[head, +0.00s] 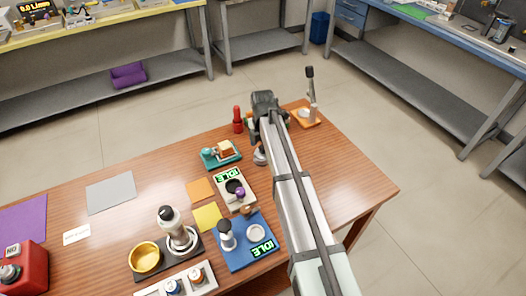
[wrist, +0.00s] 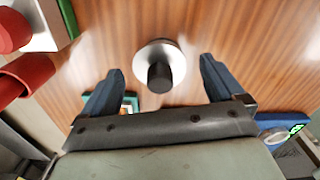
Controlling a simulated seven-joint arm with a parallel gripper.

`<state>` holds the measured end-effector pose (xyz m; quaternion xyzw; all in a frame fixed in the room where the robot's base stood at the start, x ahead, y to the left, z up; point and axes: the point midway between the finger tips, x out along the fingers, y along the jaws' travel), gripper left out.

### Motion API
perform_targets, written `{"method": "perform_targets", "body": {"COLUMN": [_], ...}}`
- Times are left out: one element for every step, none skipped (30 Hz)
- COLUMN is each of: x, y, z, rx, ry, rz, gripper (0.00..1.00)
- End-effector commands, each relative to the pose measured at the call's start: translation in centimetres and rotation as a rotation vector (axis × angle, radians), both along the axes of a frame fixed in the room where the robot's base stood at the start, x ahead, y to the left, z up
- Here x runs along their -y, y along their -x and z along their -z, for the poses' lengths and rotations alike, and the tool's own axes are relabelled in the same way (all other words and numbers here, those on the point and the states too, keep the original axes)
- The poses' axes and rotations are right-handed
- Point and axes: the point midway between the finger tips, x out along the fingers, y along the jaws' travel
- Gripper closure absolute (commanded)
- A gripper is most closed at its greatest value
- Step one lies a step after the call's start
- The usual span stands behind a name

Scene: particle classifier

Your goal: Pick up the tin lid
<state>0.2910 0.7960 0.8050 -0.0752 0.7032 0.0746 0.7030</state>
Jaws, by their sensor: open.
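The tin lid (wrist: 172,55) is a round silvery disc with a dark knob, lying on the wooden table in the wrist view. It sits between and a little beyond the two dark blue fingers of my gripper (wrist: 161,70), which are spread wide and empty. In the head view a small grey round piece, apparently the lid (head: 260,156), shows just left of my arm, partly hidden by it. My gripper (head: 264,106) is near the far side of the table there, with its fingertips hidden.
A red bottle (head: 238,121) stands left of my gripper, and a teal device (head: 221,156) sits nearer. An orange tray (head: 314,123) with an upright piece is to the right. A blue scale (head: 228,257) is closer. The table's right part is bare.

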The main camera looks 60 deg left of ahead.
Motion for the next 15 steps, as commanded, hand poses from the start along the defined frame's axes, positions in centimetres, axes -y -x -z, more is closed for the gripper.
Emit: {"method": "perform_targets", "body": {"x": [0.0,0.0,-0.01,-0.02,-0.02,-0.02,-0.02,-0.02,-0.01,-0.01,-0.02,-0.02,-0.02,-0.02,-0.02], "y": [0.01,0.0,0.0,-0.01,-0.01,-0.01,0.0,0.0,0.0,0.0,-0.01,-0.01,-0.01,-0.01,0.0], "z": [0.29,0.37,0.4,0.4,0.39,0.38,0.38,0.38,0.37,0.37,0.37,0.37,0.37,0.37,0.36], "rx": [0.0,0.0,0.0,0.001,0.001,0.001,0.001,0.0,0.001,0.001,0.001,0.0,0.0,0.0,0.0], "ry": [0.0,0.0,-0.001,-0.001,-0.001,-0.001,-0.001,-0.001,-0.001,-0.001,-0.001,-0.001,-0.001,-0.001,-0.001], "rz": [0.0,0.0,0.0,0.0,0.0,0.0,0.0,0.0,0.0,0.0,0.0,0.0,0.0,0.0,0.0], "gripper": [0.05,0.05,0.05,0.05,0.05,0.05,0.05,0.06,0.1,0.13,0.16,0.19,0.22,0.25,0.29]}}
